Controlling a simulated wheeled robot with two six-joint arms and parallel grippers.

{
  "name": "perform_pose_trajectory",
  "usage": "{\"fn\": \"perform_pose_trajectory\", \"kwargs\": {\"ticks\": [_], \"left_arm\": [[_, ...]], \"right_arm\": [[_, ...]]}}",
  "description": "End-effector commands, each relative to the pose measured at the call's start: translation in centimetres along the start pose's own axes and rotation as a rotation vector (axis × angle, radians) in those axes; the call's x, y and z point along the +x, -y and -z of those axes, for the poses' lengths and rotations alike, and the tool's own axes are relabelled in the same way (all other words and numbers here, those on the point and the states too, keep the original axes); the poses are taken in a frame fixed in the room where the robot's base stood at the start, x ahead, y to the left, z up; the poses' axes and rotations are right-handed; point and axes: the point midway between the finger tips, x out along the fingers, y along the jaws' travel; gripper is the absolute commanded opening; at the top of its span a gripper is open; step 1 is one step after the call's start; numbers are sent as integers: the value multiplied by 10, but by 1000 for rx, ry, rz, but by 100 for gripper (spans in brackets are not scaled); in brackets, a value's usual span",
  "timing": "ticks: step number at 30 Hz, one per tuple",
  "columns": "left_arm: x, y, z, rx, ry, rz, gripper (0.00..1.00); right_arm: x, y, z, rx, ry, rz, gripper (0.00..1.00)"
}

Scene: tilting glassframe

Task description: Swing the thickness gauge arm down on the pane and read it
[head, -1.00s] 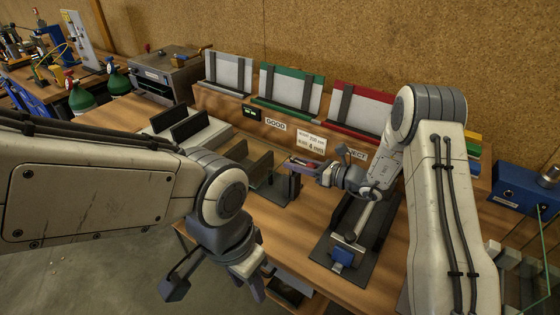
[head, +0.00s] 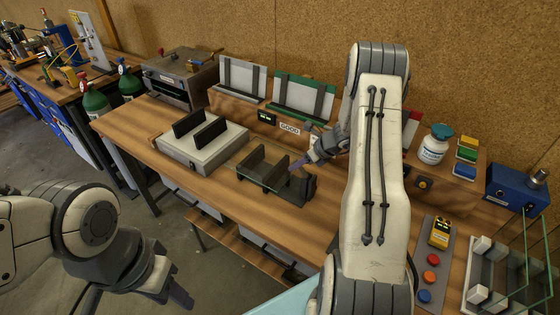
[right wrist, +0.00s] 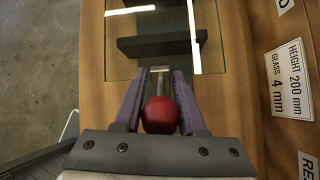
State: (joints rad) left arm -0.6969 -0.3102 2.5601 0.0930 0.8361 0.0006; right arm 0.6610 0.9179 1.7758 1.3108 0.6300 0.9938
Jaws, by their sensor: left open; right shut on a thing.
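The gauge arm's round red knob (right wrist: 160,115) sits between the purple fingers of my right gripper (right wrist: 160,78) in the right wrist view. That gripper is shut on it. A thin grey rod (right wrist: 160,80) runs forward from the knob toward the pane's near edge; I cannot tell whether it touches. The clear glass pane (right wrist: 124,58) lies ahead, above dark supports (head: 263,170). In the head view my right gripper (head: 302,160) is at the right end of these supports, and the knob is hidden. My left gripper (head: 174,286) is open and empty, low at left, away from the bench.
A pale block with black uprights (head: 203,142) stands left of the supports. Slotted racks (head: 240,78) stand behind. A button panel (head: 431,262) and a glass-sided rack (head: 500,275) are at right. A sign (right wrist: 290,80) reads height 200 mm, glass 4 mm.

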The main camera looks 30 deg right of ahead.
Motion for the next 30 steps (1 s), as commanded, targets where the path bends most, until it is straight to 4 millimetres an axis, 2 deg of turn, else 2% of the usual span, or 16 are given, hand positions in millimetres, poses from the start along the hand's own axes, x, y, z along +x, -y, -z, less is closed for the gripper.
{"fn": "perform_pose_trajectory", "kwargs": {"ticks": [10, 30], "left_arm": [[13, 1, -1, -2, 0, 0, 42], [14, 1, -1, -2, 0, 0, 42]], "right_arm": [[13, 7, 8, 14, -2, 6, 0], [14, 5, 10, 15, -7, 3, 0]]}}
